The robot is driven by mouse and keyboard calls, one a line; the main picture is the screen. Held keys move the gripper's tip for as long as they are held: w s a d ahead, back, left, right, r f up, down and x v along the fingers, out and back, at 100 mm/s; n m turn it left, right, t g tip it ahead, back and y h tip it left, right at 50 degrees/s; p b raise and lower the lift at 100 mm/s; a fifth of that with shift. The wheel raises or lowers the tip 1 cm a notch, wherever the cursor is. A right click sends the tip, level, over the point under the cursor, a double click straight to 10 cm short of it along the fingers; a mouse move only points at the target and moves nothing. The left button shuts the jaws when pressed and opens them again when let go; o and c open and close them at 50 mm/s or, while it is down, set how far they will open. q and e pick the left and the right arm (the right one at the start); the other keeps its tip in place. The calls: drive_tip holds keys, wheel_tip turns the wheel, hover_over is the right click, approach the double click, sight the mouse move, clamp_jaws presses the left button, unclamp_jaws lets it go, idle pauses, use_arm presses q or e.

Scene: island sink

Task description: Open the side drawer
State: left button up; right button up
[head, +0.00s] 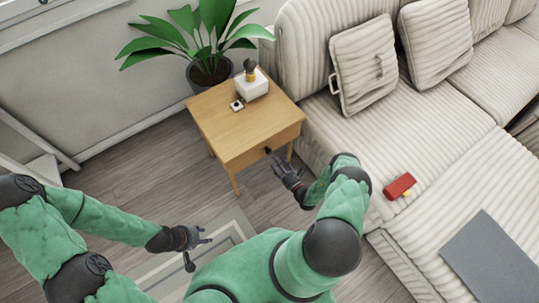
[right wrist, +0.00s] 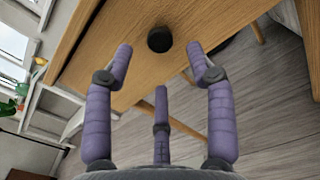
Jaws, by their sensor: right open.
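The wooden side table (head: 232,116) stands beside the sofa, its drawer front (head: 262,149) facing me. The drawer looks closed. Its round dark knob (right wrist: 160,39) shows near the top middle of the right wrist view, and it also shows small in the head view (head: 267,150). My right gripper (head: 279,163) is open just in front of the drawer. In the right wrist view its purple fingers (right wrist: 160,70) are spread, with the knob beyond the fingertips and seemingly untouched. My left gripper (head: 206,236) is away from the table at lower left, its fingers apart.
A white box-like item (head: 252,86) and a small white object (head: 237,105) sit on the tabletop. A potted plant (head: 208,72) stands behind. The striped sofa (head: 350,140) is close on the right, with a red object (head: 399,186) on it. Floor left of the table is clear.

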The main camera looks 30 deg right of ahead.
sight(270, 153)
drive_tip(key=w, duration=0.4)
drive_tip(key=w+b, duration=0.1)
drive_tip(key=w, duration=0.1)
drive_tip(key=shift+w+a, duration=0.2)
drive_tip(key=shift+a, duration=0.1)
clamp_jaws()
